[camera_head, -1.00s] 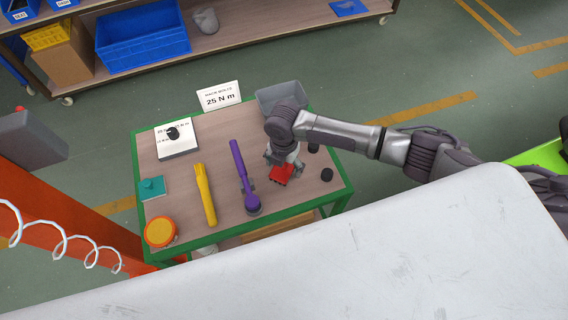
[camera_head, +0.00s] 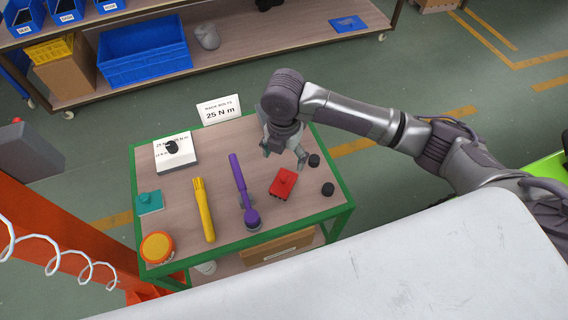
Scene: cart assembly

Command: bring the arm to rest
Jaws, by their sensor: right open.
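My right arm comes in from the right. Its gripper (camera_head: 284,158) is open and empty, with its fingers pointing down above the back right part of the green-edged table (camera_head: 215,160). A red block (camera_head: 283,183) with a small knob lies on the tabletop below and in front of the gripper, apart from the fingers. My left gripper is not in view.
A white surface (camera_head: 400,265) fills the front.

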